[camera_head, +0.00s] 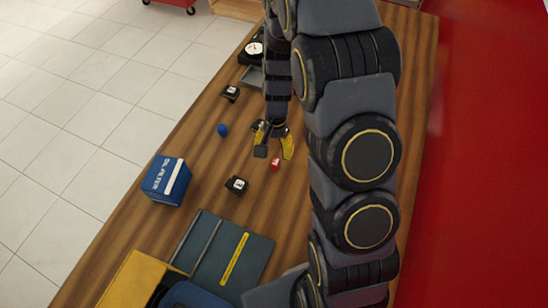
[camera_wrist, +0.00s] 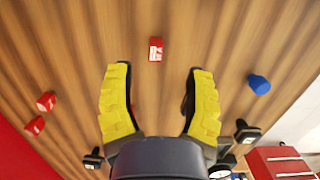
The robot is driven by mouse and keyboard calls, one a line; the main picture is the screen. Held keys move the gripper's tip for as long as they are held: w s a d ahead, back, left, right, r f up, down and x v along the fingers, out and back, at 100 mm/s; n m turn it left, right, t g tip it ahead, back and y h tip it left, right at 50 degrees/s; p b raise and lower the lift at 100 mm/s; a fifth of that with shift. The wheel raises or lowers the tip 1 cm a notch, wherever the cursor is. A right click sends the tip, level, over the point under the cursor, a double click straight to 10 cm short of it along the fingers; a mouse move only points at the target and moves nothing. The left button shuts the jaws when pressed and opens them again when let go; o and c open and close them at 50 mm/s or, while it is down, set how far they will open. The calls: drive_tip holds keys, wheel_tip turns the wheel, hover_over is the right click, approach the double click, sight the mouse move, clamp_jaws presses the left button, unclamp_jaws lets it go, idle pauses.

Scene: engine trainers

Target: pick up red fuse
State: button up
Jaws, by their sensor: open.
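A small red piece with a white marking, which looks like the red fuse (camera_head: 275,164), lies on the wooden table just beyond my gripper's fingertips in the head view. In the wrist view the red fuse (camera_wrist: 156,49) lies ahead of the gap between the fingertips, roughly centred. My gripper (camera_head: 274,152) is open and empty above the table. Its two yellow finger pads show in the wrist view (camera_wrist: 160,70), wide apart, with neither touching the fuse.
A blue round piece (camera_head: 222,130) lies left of the gripper. Black gauge-like parts (camera_head: 237,185) stand nearby. A blue box (camera_head: 167,180) and a dark tray (camera_head: 262,252) are nearer. Two other red pieces (camera_wrist: 46,102) show left in the wrist view. Bare wood surrounds the fuse.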

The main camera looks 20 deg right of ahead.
sight(276, 161)
wheel_tip(276, 161, down, 3)
drive_tip(key=shift+s+r, duration=0.1)
drive_tip(key=shift+r, duration=0.05)
drive_tip(key=shift+d+f, duration=0.15)
drive_tip(key=shift+f, duration=1.2)
drive_tip(key=shift+d+f, duration=0.1)
drive_tip(key=shift+f, duration=1.25)
drive_tip(key=shift+c, duration=0.3)
clamp_jaws()
